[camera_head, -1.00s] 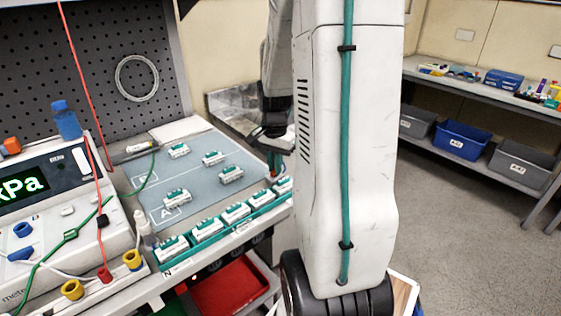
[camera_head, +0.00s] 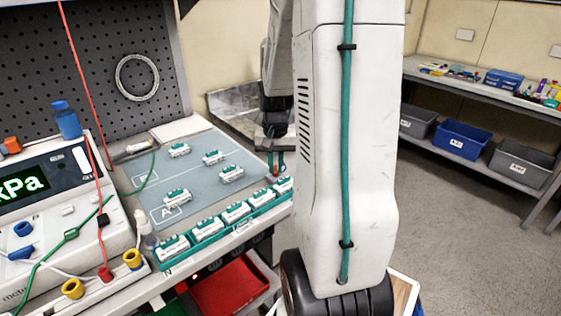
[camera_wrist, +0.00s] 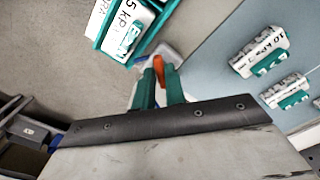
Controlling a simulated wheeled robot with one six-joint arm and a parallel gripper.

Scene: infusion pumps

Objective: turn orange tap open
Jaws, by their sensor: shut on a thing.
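The orange tap (camera_wrist: 158,70) shows in the wrist view between the two teal fingers of my gripper (camera_wrist: 157,92). The fingers are shut on it. Part of the tap is hidden by the fingers, so its turn angle is hard to tell. A whitish body (camera_wrist: 169,50) lies just past the fingertips. Little of the tap can be made out there.
A teal rack (camera_head: 207,246) of white labelled modules runs along the front edge, close to the gripper. More modules (camera_head: 231,173) stand on the grey mat (camera_head: 195,196). A pressure device (camera_head: 85,215) with hoses stands at left.

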